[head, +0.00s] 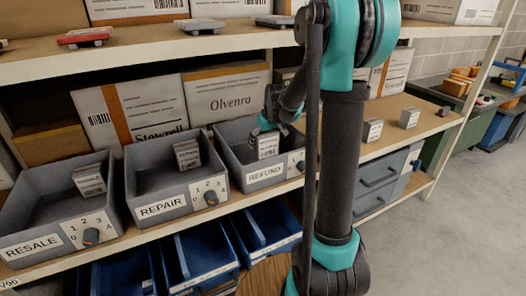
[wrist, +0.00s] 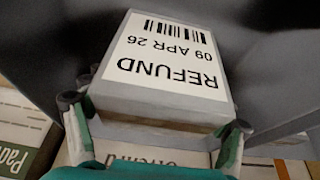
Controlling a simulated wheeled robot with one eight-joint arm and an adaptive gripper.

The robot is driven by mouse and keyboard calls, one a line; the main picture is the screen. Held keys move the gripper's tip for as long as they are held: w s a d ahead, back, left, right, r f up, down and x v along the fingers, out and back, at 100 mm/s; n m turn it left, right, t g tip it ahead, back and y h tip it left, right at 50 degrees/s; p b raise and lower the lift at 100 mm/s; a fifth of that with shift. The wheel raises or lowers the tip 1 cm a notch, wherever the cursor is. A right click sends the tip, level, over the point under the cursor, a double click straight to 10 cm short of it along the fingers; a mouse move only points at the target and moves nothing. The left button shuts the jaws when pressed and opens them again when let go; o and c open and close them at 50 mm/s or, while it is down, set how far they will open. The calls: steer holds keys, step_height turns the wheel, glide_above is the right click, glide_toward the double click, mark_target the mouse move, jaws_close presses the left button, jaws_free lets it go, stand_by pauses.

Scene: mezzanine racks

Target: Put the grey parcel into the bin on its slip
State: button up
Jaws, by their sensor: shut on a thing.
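The grey parcel (head: 268,146) has a white slip on its face. In the wrist view the slip on the parcel (wrist: 168,62) reads REFUND, 09 APR 26, upside down, with a barcode. My gripper (head: 268,124) is shut on the parcel, with a finger at each side in the wrist view (wrist: 155,116). Gripper and parcel are at the grey REFUND bin (head: 232,160), the parcel within its opening. I cannot tell whether it touches the bin floor. The REPAIR bin (head: 150,208) and the RESALE bin (head: 50,240) stand to the left.
The REPAIR bin holds a parcel (head: 187,154), and the RESALE bin holds another (head: 89,180). Each bin has a numbered dial in front. Two small parcels (head: 373,130) (head: 410,117) stand on the shelf to the right. Cartons (head: 227,93) stand behind the bins; blue bins (head: 200,256) sit below.

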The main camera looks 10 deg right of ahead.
mark_target(269, 135)
steer(key=shift+f, duration=2.15)
steer(key=shift+f, duration=0.15)
steer(key=o, duration=1.3)
steer(key=v, duration=1.2)
steer(key=shift+s, duration=0.1)
steer(key=shift+s, duration=0.1)
